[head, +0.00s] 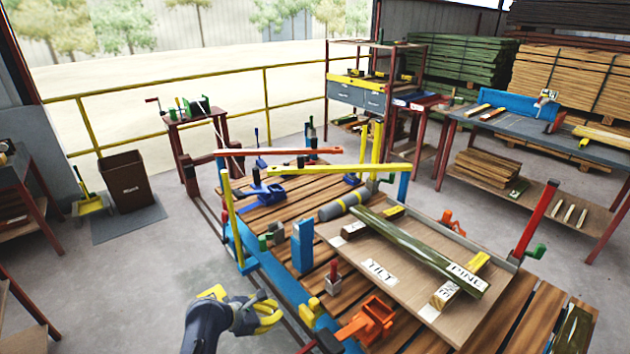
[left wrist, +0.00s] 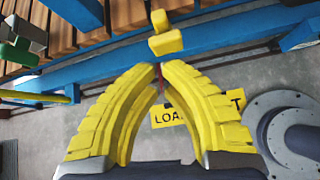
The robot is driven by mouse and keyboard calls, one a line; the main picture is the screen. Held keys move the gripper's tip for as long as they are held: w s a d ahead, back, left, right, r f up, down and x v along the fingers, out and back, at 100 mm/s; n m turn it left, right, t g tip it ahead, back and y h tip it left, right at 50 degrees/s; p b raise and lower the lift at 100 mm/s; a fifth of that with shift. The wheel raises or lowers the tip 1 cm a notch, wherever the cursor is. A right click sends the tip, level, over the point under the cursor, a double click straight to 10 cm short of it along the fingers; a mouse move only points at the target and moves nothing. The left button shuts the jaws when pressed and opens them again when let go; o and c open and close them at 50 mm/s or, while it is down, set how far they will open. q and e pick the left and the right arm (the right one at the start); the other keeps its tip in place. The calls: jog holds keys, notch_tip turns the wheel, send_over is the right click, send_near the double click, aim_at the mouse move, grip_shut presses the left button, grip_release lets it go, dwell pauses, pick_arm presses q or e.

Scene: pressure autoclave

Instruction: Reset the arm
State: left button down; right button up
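My left gripper (head: 279,311) is at the bottom of the head view, left of the workbench's blue front rail (head: 268,268). Its yellow fingers show large in the left wrist view (left wrist: 159,68), with their tips together and nothing visible held between them. A yellow knob (left wrist: 165,36) lies just beyond the fingertips in that view, apart from them as far as I can tell. My right gripper is not in view. No other arm shows clearly.
The slatted bench holds a tilted board (head: 345,262) with a green plank (head: 420,250), an orange clamp (head: 372,318) and a blue block (head: 303,245). Yellow (head: 338,168) and red (head: 280,152) bars span above it. Bare floor (head: 130,275) lies left of the bench.

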pick_arm(q)
jog(key=w+a+f+m+t+y, duration=0.1)
jog(key=a+f+m+y, duration=0.1)
jog(key=f+m, duration=0.35)
jog(key=w+a+f+m+y, duration=0.1)
jog(key=a+f+m, duration=0.1)
jog(key=f+m, duration=0.35)
jog(key=s+a+f+m+g+y, duration=0.15)
jog(key=s+f+m, duration=0.35)
jog(key=f, duration=0.5)
jog(key=s+a+f+m+y, duration=0.2)
jog(key=s+a+f+m, duration=0.1)
jog(key=s+f, duration=0.65)
jog(key=s+a+f+m+g, duration=0.1)
jog(key=s+f+m, duration=0.3)
jog(key=s+f, duration=0.45)
jog(key=s+a+f+m+g, duration=0.1)
jog(key=s+f+m, duration=0.35)
jog(key=s, duration=0.75)
jog(key=s+f+g, duration=0.1)
jog(key=s+f, duration=0.1)
jog(key=s, duration=0.8)
jog(key=s+f+g, duration=0.2)
jog(key=s+f, duration=0.1)
jog(key=s, duration=0.8)
jog(key=shift+s+a+f+y, duration=0.25)
jog(key=shift+s+a+y, duration=0.05)
jog(key=shift+y, duration=0.15)
